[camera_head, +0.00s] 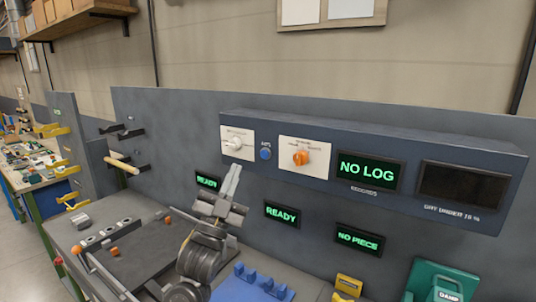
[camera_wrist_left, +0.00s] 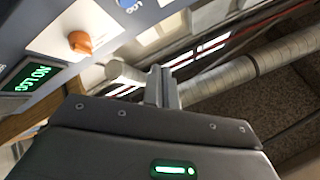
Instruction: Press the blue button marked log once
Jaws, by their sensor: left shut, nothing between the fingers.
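The blue button (camera_head: 265,154) sits on the dark panel box, between a white knob and an orange knob, with a small label above it. In the left wrist view the blue button (camera_wrist_left: 127,3) shows at the top edge, partly cut off, beside white lettering. My left gripper (camera_head: 235,170) is shut and empty, its fingers pointing up, a little left of and below the button in the head view. I see no contact between them. The fingers (camera_wrist_left: 160,86) are also together in the wrist view. My right gripper is not in view.
The white knob (camera_head: 236,144) and orange knob (camera_head: 302,157) flank the button. The display (camera_head: 367,170) reads NO LOG; a dark display (camera_head: 463,188) is at right. Lower displays read READY (camera_head: 282,214) and NO PIECE (camera_head: 359,240). A blue fixture (camera_head: 250,284) lies on the bench below.

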